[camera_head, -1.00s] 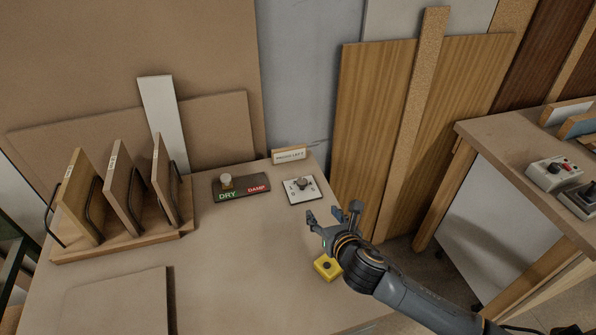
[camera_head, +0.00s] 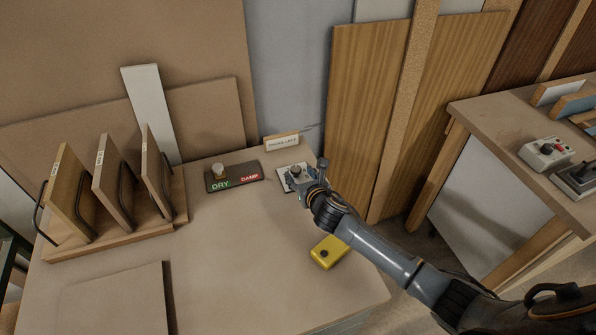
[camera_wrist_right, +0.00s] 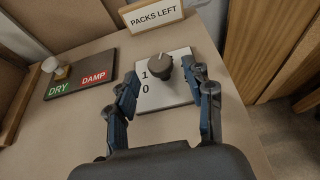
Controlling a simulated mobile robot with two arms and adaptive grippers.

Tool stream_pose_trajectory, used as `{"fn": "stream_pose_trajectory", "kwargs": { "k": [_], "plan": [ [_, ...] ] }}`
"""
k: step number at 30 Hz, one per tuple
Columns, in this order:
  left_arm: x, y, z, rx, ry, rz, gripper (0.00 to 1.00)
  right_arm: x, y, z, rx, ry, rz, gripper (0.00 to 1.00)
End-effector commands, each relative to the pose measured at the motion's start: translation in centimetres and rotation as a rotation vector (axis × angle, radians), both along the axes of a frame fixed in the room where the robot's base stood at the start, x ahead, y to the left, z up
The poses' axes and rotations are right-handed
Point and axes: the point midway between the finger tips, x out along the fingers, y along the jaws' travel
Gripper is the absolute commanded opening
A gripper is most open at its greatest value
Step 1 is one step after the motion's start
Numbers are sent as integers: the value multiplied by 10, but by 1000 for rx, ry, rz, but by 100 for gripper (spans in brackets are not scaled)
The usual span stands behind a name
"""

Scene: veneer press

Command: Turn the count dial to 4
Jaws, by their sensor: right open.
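The count dial is a dark round knob (camera_wrist_right: 161,67) on a white plate (camera_wrist_right: 178,94) that lies on the bench. In the right wrist view, "1" and "0" show left of the knob; any other numbers are hidden or unreadable. I cannot tell which number it points at. The knob also shows in the head view (camera_head: 296,170), partly crowded by my gripper. My right gripper (camera_wrist_right: 160,76) is open, its two blue-grey fingers on either side of the knob's near side, with no clear contact. My left gripper is not in view.
A "PACKS LEFT" sign (camera_head: 282,142) stands behind the dial. A DRY/DAMP switch panel (camera_head: 238,182) lies to its left. A yellow block with a dark button (camera_head: 328,252) sits under my right arm. A rack of upright boards (camera_head: 165,228) stands at left.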

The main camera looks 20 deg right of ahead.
Motion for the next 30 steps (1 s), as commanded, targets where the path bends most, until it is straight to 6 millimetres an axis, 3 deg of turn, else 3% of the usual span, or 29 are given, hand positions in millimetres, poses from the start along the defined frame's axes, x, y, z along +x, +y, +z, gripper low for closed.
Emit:
{"fn": "stream_pose_trajectory", "kwargs": {
  "k": [7, 18, 26, 30],
  "plan": [
    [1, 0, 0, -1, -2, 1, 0, 21, 1, -8, 0, -1, 0, 52],
    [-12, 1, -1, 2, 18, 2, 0, 24, 1, -10, -1, -1, 0, 52],
    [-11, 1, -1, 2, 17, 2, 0, 24, 1, -10, -1, 0, 0, 1],
    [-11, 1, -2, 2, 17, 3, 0, 24, 1, -10, -1, 0, -2, 0]
  ]
}}
